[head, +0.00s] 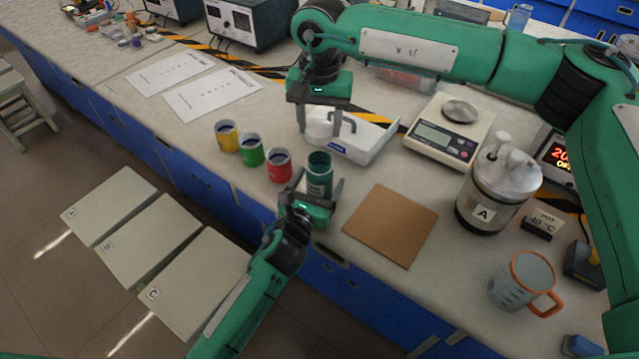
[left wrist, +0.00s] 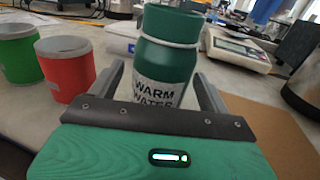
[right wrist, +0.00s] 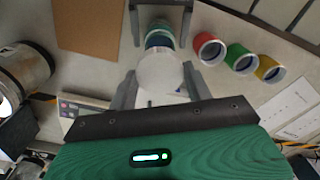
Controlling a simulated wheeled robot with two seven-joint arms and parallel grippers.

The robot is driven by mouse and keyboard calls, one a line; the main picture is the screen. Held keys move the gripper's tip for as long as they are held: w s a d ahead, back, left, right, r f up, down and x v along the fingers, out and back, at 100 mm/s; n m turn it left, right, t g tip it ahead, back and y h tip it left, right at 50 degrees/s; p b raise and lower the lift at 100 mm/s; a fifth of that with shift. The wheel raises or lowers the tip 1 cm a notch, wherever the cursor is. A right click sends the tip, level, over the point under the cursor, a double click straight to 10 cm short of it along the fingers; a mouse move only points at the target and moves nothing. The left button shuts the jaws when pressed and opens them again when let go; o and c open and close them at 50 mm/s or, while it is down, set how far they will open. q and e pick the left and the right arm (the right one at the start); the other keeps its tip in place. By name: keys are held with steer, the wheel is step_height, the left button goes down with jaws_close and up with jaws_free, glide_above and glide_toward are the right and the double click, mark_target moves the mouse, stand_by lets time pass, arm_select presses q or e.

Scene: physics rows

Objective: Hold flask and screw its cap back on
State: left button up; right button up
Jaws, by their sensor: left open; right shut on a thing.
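The flask (head: 319,172) is a green bottle standing upright at the bench's front edge, its dark mouth uncovered. In the left wrist view the flask (left wrist: 170,60) shows a "WARM WATER" label and a pale ring at its neck. My left gripper (head: 318,184) is open, with its fingers on either side of the flask. My right gripper (head: 323,118) is above and behind the flask, apart from it. In the right wrist view it is shut on a round white cap (right wrist: 160,72), with the flask beyond. In the head view the cap is hard to tell from the white tray behind.
Red (head: 279,167), green (head: 251,151) and yellow (head: 227,136) cups stand left of the flask. A brown board (head: 391,226) lies to the right. The white tray (head: 362,150), a scale (head: 446,137), pot A (head: 497,195) and a mug (head: 522,282) stand around it.

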arm_select(q)
steer(key=c, duration=1.5)
arm_select(e)
glide_above(319, 171)
steer(key=w, duration=0.3)
steer(key=shift+s+f, duration=0.2)
steer(key=shift+f, duration=2.25)
steer(key=shift+f, duration=0.1)
steer(key=shift+f, duration=0.8)
steer(key=shift+f, duration=0.55)
